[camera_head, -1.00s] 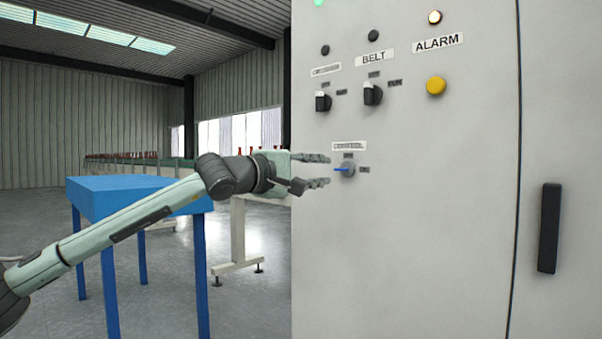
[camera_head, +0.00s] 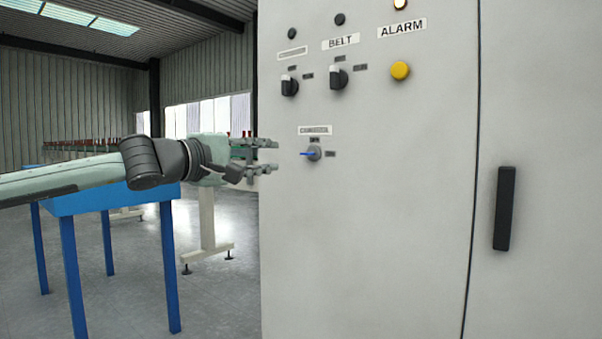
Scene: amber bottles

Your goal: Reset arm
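My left gripper (camera_head: 272,157) comes in from the left on my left arm. Its fingers are apart with nothing between them, pointing right toward the grey control cabinet (camera_head: 370,250). A small key switch with a blue key (camera_head: 312,153) sits on the cabinet face, just right of the fingertips, with a gap between them. Its label is too blurred to read fully. My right gripper does not show.
The cabinet carries two black selector knobs, a left one (camera_head: 289,86) and the BELT one (camera_head: 337,79), a yellow ALARM button (camera_head: 400,70) with a lit lamp above, and a black handle (camera_head: 504,208). A blue table (camera_head: 100,198) stands below my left arm. A conveyor with bottles lies behind.

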